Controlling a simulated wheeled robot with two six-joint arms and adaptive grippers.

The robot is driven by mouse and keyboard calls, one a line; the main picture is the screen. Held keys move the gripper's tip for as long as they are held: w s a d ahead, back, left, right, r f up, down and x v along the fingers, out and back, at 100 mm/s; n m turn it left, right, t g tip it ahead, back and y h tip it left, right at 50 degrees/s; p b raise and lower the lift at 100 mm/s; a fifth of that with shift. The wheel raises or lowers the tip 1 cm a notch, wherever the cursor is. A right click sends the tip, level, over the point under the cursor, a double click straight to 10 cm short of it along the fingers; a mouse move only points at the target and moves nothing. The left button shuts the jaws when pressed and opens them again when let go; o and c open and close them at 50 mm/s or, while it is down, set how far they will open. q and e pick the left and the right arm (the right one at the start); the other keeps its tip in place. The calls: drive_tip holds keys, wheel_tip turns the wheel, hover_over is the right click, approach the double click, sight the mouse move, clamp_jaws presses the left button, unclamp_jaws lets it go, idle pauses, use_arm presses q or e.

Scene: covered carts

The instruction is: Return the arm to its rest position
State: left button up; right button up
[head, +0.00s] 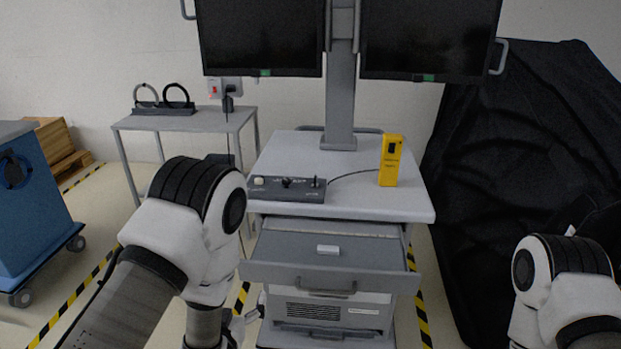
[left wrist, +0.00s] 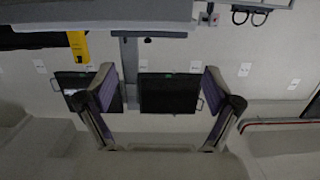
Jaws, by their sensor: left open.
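My left arm (head: 190,230) comes in from the lower left of the head view, bent down in front of the cart. My left gripper (head: 242,322) is partly hidden behind its own arm at the bottom, left of the cart's open drawer. In the left wrist view, my left gripper (left wrist: 160,88) has its two purple-padded fingers wide apart with nothing between them. My right arm (head: 565,275) shows at the lower right; its gripper is not seen.
A cart (head: 350,205) bears a control box (head: 287,189), a yellow device (head: 390,161) and two monitors (head: 430,38). Its drawer (head: 285,272) is pulled out. A black-covered shape (head: 500,150) stands right, a blue cart (head: 40,210) left, and a side table (head: 185,122) behind.

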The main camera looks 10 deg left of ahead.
use_arm(q)
drive_tip(key=s+a+f+n+g, duration=0.1)
drive_tip(key=s+a+f+g, duration=0.15)
drive_tip(key=s+f, duration=0.35)
drive_tip(key=s+a+f+g, duration=0.1)
drive_tip(key=s+f+g, duration=0.3)
drive_tip(key=f, duration=0.4)
drive_tip(key=s+f+g, duration=0.3)
drive_tip(key=s+g, duration=0.2)
drive_tip(key=s, duration=0.4)
drive_tip(key=s+f+m+g+h, duration=0.1)
drive_tip(key=s+f+g, duration=0.3)
drive_tip(key=s, duration=0.5)
drive_tip(key=shift+s+d+f+g, duration=0.15)
drive_tip(key=shift+s+d+g, duration=0.2)
drive_tip(key=shift+d, duration=0.1)
drive_tip(key=shift+w, duration=0.1)
